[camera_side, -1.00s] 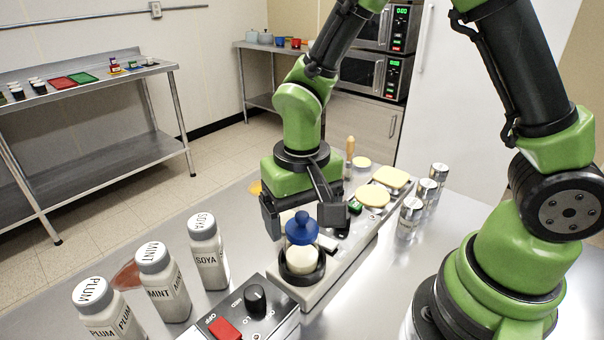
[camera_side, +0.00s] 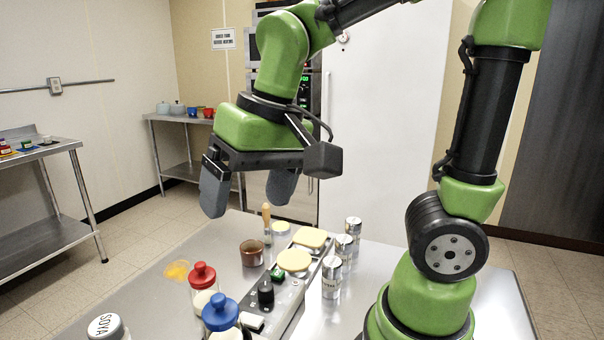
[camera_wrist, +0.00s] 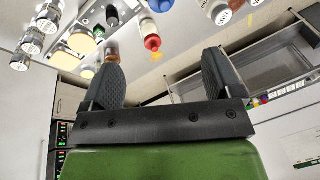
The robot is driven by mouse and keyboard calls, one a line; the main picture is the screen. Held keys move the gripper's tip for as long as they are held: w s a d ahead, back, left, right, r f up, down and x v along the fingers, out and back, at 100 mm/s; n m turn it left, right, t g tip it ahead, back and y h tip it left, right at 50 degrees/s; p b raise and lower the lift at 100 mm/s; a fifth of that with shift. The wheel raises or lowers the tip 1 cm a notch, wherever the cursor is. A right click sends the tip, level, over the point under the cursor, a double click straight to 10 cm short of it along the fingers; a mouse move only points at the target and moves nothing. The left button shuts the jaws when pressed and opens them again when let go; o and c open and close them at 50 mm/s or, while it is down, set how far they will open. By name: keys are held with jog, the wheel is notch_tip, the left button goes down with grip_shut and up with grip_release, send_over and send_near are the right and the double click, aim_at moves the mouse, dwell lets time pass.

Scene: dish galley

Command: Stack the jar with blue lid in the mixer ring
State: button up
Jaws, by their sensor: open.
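The jar with blue lid (camera_side: 222,316) stands at the bottom edge of the side view, its lower part cut off. Its blue lid also shows at the top edge of the wrist view (camera_wrist: 160,4). The mixer ring is not visible now, so I cannot tell from these views how the jar's base sits. My gripper (camera_side: 247,196) is high above the table, behind and above the jar. Its two grey fingers are spread wide with nothing between them, also in the wrist view (camera_wrist: 160,56).
A jar with red lid (camera_side: 203,286) stands close behind the blue-lidded jar. A brown cup (camera_side: 252,253), a control strip with a black knob (camera_side: 266,294), and metal tins (camera_side: 332,277) stand nearby. A SOYA shaker (camera_side: 105,327) is at lower left.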

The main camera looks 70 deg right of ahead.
jog(key=s+d+r+t, duration=0.2)
jog(key=s+t, duration=0.2)
jog(key=s, duration=0.2)
jog(key=shift+s+r+y, duration=0.3)
jog(key=shift+r, duration=0.1)
jog(key=shift+c, duration=0.2)
dwell(1.6)
